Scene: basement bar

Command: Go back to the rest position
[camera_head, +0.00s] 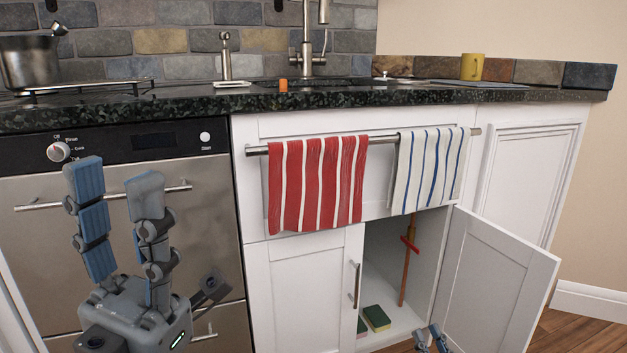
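My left gripper (115,178) is in front of the dishwasher at the left, fingers pointing up. Its two blue-padded fingers stand apart with nothing between them. My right gripper (430,338) shows only by its fingertips at the bottom edge, in front of the open sink cabinet. The tips are a little apart and no object shows between them; the rest of that gripper is out of view.
The cabinet door (498,285) stands open to the right. Inside are sponges (376,318) and a red-handled rod (407,265). A red striped towel (317,182) and a white striped towel (431,168) hang on a rail. A yellow mug (472,67) stands on the counter.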

